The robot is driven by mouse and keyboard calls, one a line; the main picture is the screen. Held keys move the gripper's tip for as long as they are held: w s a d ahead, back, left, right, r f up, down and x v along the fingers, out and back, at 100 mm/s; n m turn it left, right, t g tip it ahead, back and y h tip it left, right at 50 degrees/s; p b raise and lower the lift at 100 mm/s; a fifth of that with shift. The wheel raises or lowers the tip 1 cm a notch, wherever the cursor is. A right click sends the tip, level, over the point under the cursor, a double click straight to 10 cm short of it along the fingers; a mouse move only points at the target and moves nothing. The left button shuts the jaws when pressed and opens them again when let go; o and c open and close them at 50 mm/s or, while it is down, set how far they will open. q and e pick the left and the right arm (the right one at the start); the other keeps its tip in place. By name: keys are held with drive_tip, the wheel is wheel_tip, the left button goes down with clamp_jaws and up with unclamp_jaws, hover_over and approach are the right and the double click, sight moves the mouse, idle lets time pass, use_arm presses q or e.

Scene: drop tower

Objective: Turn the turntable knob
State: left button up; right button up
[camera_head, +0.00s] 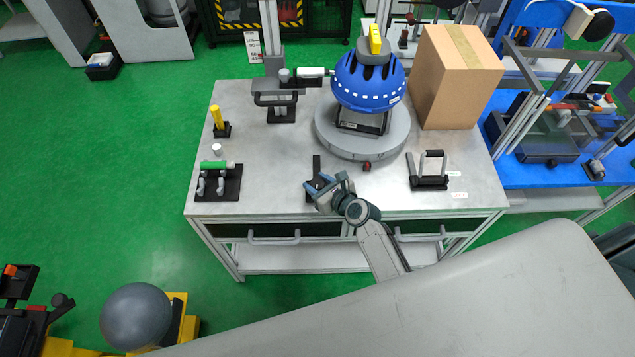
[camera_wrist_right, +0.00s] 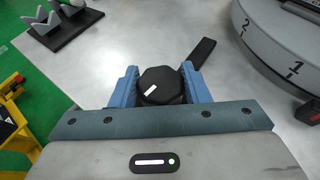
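The turntable (camera_head: 350,145) is a round grey disc at the back middle of the workbench, with a blue domed part (camera_head: 368,82) on it. In the right wrist view, its rim (camera_wrist_right: 265,45) shows the numbers 1 and 2. A black many-sided knob (camera_wrist_right: 161,86) with a white mark sits in front of the turntable. My right gripper (camera_wrist_right: 160,88) has its blue fingers on either side of the knob, very near it; I cannot tell whether they press on it. In the head view, the right gripper (camera_head: 326,186) hides most of the knob. My left gripper is not in view.
A cardboard box (camera_head: 455,80) stands at the back right of the workbench (camera_head: 270,185). A black-handled fixture (camera_head: 429,175) stands at the front right, a green cylinder on a stand (camera_head: 217,166) at the left. A small red-and-black part (camera_head: 367,166) sits at the turntable's front edge.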

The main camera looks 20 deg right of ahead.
drive_tip(key=shift+f+n+g+y+b, duration=0.1)
drive_tip(key=shift+n+g+y+b, duration=0.3)
drive_tip(key=shift+n+y+b, duration=0.4)
drive_tip(key=shift+n+g+y+b, duration=0.7)
drive_tip(key=shift+n+g+y, duration=0.5)
drive_tip(key=shift+n+y, duration=0.35)
drive_tip(key=o, duration=1)
drive_tip(key=shift+b+v, duration=0.85)
drive_tip(key=shift+v, duration=4.6)
